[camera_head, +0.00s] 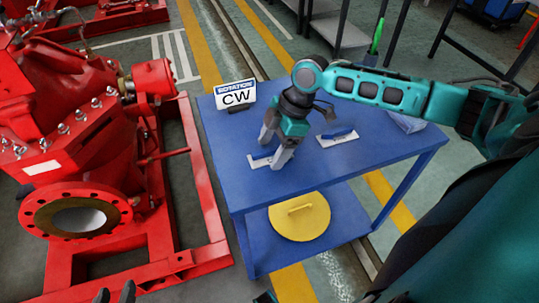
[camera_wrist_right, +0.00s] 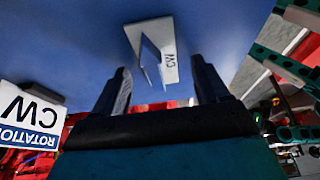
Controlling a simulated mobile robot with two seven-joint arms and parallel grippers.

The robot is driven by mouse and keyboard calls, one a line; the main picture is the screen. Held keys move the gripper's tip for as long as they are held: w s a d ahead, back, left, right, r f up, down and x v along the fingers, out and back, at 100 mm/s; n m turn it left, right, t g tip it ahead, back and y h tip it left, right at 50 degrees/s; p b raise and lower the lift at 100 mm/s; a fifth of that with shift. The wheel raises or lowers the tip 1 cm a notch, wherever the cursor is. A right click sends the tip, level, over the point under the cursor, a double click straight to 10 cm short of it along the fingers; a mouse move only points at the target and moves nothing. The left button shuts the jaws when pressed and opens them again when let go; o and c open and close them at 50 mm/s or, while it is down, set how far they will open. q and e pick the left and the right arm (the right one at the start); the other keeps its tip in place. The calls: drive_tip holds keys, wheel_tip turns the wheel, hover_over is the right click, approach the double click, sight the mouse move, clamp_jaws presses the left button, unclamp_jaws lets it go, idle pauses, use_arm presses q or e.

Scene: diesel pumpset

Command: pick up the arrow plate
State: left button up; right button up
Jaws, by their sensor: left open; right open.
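One plate (camera_head: 256,162) is at the left, partly hidden by my right gripper (camera_head: 269,155). The other plate (camera_head: 338,138) lies further right. My right gripper is open and points down just over the left plate.
A "ROTATION CW" sign (camera_head: 236,95) stands at the table's (camera_head: 225,165) back left corner. A yellow round lid (camera_head: 300,222) lies on the lower shelf. The red pumpset (camera_head: 75,140) stands left of the table. A green pen-like thing (camera_head: 377,38) shows behind.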

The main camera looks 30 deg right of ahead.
drive_tip(key=shift+f, duration=0.1)
drive_tip(key=shift+c, duration=0.3)
drive_tip(key=c, duration=1.1)
wheel_tip(320, 180, up, 13)
drive_tip(key=p, duration=0.4)
use_arm(q)
drive_tip(key=r, duration=0.1)
drive_tip(key=a+r+p, duration=0.1)
drive_tip(key=shift+s+a+r, duration=0.2)
drive_tip(key=shift+s+r, duration=0.2)
use_arm(e)
wheel_tip(320, 180, up, 7)
hover_over(272, 151)
